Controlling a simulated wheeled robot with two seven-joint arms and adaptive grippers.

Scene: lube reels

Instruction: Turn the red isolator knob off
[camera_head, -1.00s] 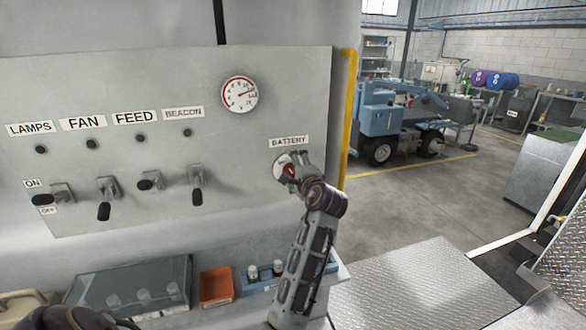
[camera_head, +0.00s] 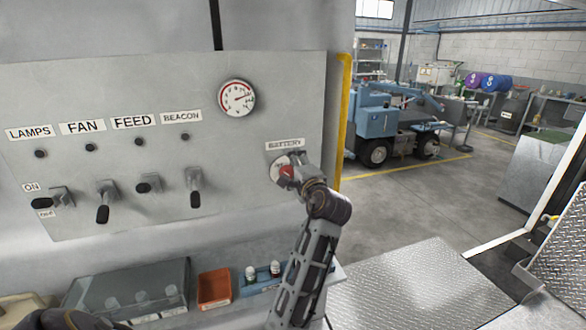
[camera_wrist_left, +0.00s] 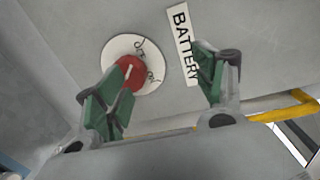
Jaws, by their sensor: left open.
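The red isolator knob (camera_head: 287,172) sits on a round white plate under the BATTERY label (camera_head: 285,144), at the right end of the grey panel. In the left wrist view the knob (camera_wrist_left: 131,72) has a pale line on it, and its plate (camera_wrist_left: 117,50) carries OFF and ON lettering. My left gripper (camera_head: 301,167) is open at the knob. In the wrist view one green-padded finger overlaps the knob's lower left edge; the other is to the right over the label, so the jaws (camera_wrist_left: 160,88) are not closed around it. Contact cannot be told. My right gripper is not seen.
Several black-handled switches (camera_head: 103,212) stick out of the panel on the left, below a round gauge (camera_head: 238,98). An orange tray (camera_head: 214,288) and a blue tray (camera_head: 262,287) with small bottles lie below.

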